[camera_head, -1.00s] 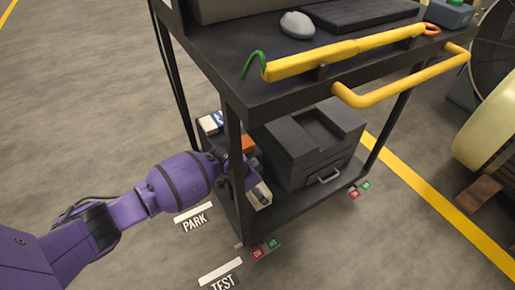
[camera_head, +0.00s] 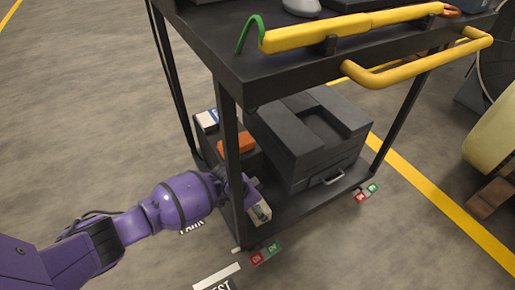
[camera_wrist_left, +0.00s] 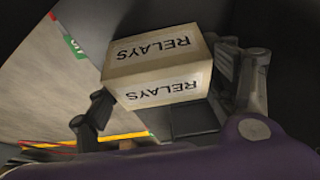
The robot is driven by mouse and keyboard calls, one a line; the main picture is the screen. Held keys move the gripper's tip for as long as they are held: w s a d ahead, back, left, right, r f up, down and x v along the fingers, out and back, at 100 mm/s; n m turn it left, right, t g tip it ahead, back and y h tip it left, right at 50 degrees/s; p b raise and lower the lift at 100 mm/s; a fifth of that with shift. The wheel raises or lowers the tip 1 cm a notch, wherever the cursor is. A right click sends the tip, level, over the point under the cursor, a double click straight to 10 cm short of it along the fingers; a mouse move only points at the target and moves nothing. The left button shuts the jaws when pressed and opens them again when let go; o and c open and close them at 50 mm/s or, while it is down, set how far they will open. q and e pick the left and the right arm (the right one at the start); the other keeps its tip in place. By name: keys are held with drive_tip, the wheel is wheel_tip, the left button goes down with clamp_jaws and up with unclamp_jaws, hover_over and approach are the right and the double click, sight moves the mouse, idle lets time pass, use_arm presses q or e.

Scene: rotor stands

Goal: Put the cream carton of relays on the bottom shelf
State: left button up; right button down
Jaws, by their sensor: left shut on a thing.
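The cream carton of relays (camera_wrist_left: 160,65) fills the middle of the left wrist view, with RELAYS printed on two faces. My left gripper (camera_wrist_left: 168,92) is shut on it, one finger at each side. In the head view the carton (camera_head: 260,213) shows as a small pale piece beyond my left gripper (camera_head: 253,195), beside the cart's near post. The carton is at or just over the front left part of the bottom shelf (camera_head: 298,208); I cannot tell whether it touches. My right gripper is not in view.
A black printer-like box (camera_head: 310,140) takes up much of the bottom shelf. An orange object (camera_head: 237,143) and a white-and-blue box (camera_head: 207,120) sit at its left. The cart's post (camera_head: 230,150) stands close to my wrist. A yellow handle (camera_head: 420,62) juts from the top.

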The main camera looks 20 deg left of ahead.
use_arm(q)
drive_tip(key=shift+w, duration=0.1)
drive_tip(key=o, duration=1.3)
drive_tip(key=p+v, duration=0.3)
drive_tip(key=v, duration=0.3)
drive_tip(key=shift+r, duration=0.25)
drive_tip(key=p+v, duration=0.1)
drive_tip(key=v, duration=0.1)
drive_tip(key=p+v, duration=0.1)
drive_tip(key=v, duration=0.2)
drive_tip(key=shift+s+a+r+p, duration=0.1)
drive_tip(key=shift+s+r+p, duration=0.15)
drive_tip(key=shift+s+p, duration=0.15)
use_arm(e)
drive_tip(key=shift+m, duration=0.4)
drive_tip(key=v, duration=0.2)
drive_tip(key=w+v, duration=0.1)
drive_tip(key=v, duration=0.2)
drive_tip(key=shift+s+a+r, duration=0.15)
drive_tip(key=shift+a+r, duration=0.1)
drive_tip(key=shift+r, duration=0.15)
